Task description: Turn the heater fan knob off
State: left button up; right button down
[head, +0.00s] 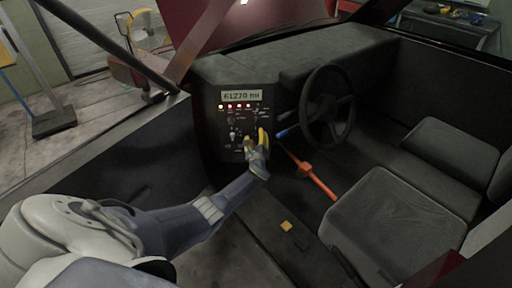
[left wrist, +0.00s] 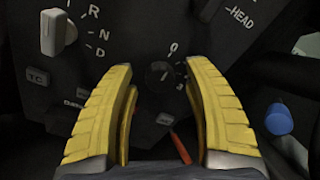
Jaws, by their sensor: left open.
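The dashboard panel (head: 225,128) carries a lit display and several knobs. In the left wrist view a dark round knob (left wrist: 159,75) with a "0" mark above it sits between my finger tips; its pointer's setting is hard to make out. I cannot read a fan label on it. My left gripper (head: 262,133) is at the panel's lower right, with its yellow fingers open. In the left wrist view the left gripper (left wrist: 160,82) has a finger on either side of the knob, with gaps showing. My right gripper is not in view.
A pale selector knob (left wrist: 57,33) marked R, N, D is left of the fingers. A blue-tipped lever (left wrist: 279,119) is at the right. The steering wheel (head: 328,107), orange-red lever (head: 310,172) and seat (head: 390,225) lie right of my arm.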

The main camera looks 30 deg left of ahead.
pick_arm(q)
jog(key=v, duration=1.1)
jog(key=shift+s, duration=0.2)
jog(key=shift+f, duration=0.15)
jog(key=s+d+f+n+g+h, duration=0.25)
jog(key=s+f, duration=0.55)
jog(key=f, duration=0.4)
jog(key=s+d+f+n+g+h, duration=0.2)
jog(key=s+f+g, duration=0.1)
jog(key=s+f, duration=0.75)
jog(key=s+d+f+n+g+h, duration=0.25)
jog(key=s+f, duration=0.35)
jog(key=f, duration=0.7)
jog(key=s+d+f+n+g+h, duration=0.1)
jog(key=s+d+f+n+g, duration=0.1)
jog(key=s, duration=1.1)
jog(key=s+d+f+n+g+h, duration=0.1)
jog(key=s+d+f+n, duration=0.3)
jog(key=s, duration=0.9)
jog(key=s+d+f+n+g+h, duration=0.1)
jog(key=s+f+n, duration=0.4)
jog(key=s, duration=0.9)
notch_tip(320, 180, down, 3)
jog(key=shift+d+f+n+g, duration=0.3)
jog(key=shift+d+g, duration=0.5)
jog(key=shift+d, duration=0.25)
jog(key=shift+s, duration=0.1)
